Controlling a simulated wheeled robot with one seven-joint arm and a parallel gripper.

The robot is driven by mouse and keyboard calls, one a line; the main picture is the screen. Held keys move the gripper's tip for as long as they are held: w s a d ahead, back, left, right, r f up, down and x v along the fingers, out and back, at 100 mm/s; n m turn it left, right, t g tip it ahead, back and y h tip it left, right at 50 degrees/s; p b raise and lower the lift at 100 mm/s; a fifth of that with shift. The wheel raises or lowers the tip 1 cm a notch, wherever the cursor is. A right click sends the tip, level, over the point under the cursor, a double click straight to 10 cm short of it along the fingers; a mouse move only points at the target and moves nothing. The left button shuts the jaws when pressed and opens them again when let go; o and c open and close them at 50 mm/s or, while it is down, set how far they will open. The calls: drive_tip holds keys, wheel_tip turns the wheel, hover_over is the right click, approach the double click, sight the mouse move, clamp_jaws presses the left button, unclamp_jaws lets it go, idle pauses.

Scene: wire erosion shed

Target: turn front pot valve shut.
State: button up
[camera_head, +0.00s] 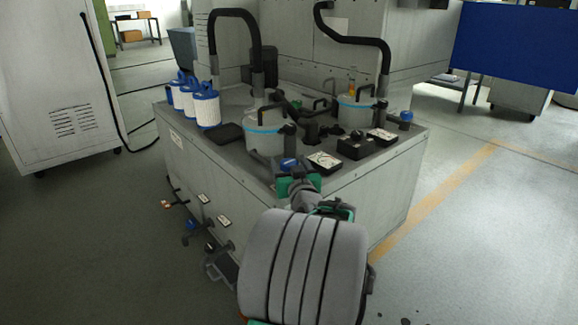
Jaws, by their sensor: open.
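The front pot (264,143), a pale cylinder with a blue band and a black top handle, stands on the grey cabinet near its front edge. A blue valve handle (288,163) shows at the base of this pot, on its right. My gripper (298,178), with green parts, is at the cabinet's front edge, just below and very close to the blue handle. Its jaws are open. My own wrist hides part of the fingers, and I cannot tell whether they touch the handle. The handle's exact angle is too small to read.
A second blue-banded pot (356,113) stands behind right, with a blue valve handle (406,116) beside it. A gauge box (324,162) sits close right of my gripper. White filter cartridges (206,107) stand at left. Valves (191,225) stick out from the cabinet front.

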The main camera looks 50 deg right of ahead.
drive_tip(key=shift+c, duration=0.4)
drive_tip(key=c, duration=1.3)
